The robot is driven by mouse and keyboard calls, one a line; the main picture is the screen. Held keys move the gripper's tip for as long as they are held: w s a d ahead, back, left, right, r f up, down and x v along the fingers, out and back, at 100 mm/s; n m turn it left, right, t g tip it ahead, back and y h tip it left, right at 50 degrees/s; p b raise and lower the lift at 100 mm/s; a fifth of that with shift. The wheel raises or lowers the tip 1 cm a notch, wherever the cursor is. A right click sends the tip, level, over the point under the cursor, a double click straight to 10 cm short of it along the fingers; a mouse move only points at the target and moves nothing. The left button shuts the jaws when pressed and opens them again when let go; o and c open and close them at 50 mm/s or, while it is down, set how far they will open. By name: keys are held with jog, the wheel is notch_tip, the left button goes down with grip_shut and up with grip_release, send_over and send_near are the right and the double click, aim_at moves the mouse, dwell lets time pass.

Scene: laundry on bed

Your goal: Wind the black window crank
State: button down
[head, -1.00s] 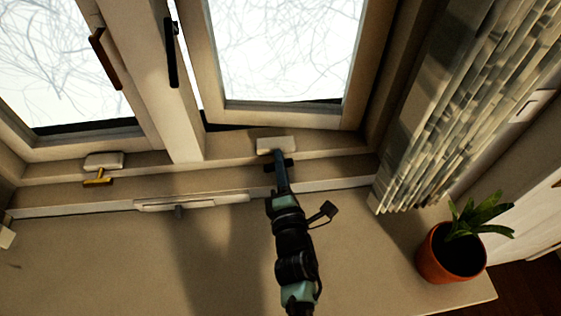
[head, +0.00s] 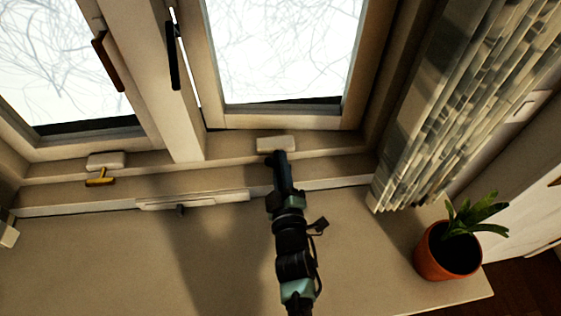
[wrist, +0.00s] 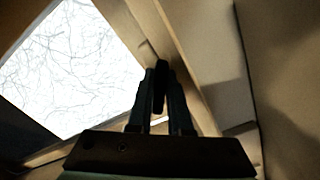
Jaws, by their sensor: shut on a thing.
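The black window crank (wrist: 159,88) is between the fingers of my gripper (wrist: 160,78) in the wrist view. My gripper is shut on it. In the head view my gripper (head: 278,160) reaches up to the sill, just below the pale crank housing (head: 276,143). There the dark crank blends with my fingers and is largely hidden. The right window sash (head: 290,119) stands above the housing, its lower edge near the frame.
A second crank, brass-coloured (head: 100,179), sits under the left window. A black handle (head: 173,60) is on the post between the windows. A curtain (head: 440,120) hangs at the right, above a potted plant (head: 448,255). The ledge left of my arm is mostly clear.

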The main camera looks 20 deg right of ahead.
jog(key=shift+m, duration=1)
jog(key=shift+f, duration=0.1)
jog(key=c, duration=0.8)
grip_release()
jog(key=shift+c, duration=0.2)
jog(key=b+v, duration=0.1)
jog(key=v, duration=1.2)
jog(key=shift+b, duration=0.4)
